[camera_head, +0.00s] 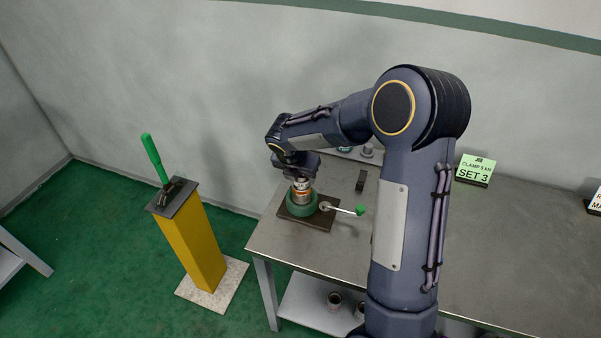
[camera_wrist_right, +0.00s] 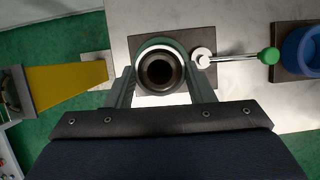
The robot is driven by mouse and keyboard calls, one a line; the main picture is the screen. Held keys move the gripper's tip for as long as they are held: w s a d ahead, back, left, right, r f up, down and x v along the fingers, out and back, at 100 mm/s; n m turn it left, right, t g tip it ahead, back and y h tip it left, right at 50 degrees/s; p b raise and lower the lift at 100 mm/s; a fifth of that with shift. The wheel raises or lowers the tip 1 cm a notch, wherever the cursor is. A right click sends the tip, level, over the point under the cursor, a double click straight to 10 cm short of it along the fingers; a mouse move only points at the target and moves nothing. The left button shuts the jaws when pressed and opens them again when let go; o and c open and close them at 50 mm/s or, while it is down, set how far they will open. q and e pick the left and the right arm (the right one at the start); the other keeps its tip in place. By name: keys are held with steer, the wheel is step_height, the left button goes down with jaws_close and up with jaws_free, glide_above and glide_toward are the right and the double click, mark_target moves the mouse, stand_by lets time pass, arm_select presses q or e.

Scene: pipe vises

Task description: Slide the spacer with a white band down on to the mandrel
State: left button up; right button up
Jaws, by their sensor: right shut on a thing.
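The spacer (camera_head: 301,189), a short pipe piece with a white band and some orange marking, stands upright at the green round vise (camera_head: 299,209) on the table's left end. My right gripper (camera_wrist_right: 161,80) is shut on it, one finger on each side. In the wrist view I look down into the dark bore of the spacer (camera_wrist_right: 160,71), with a pale ring around it. The mandrel is hidden by the spacer and the vise. I cannot tell how far the spacer sits over it. My left gripper is not in view.
A vise lever with a green knob (camera_head: 360,210) sticks out to the right. A blue vise (camera_wrist_right: 302,49) stands farther along. A yellow post (camera_head: 192,245) with a green handle is left of the table. A green "SET 3" card (camera_head: 475,169) stands at the back.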

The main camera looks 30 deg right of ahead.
steer(key=shift+f+b, duration=0.5)
steer(key=shift+f, duration=0.3)
steer(key=o, duration=1)
steer(key=shift+r, duration=0.1)
steer(key=shift+o, duration=0.2)
steer(key=shift+r, duration=0.1)
steer(key=v, duration=0.7)
steer(key=shift+s+r, duration=0.15)
steer(key=shift+r, duration=0.1)
steer(key=shift+a, duration=0.15)
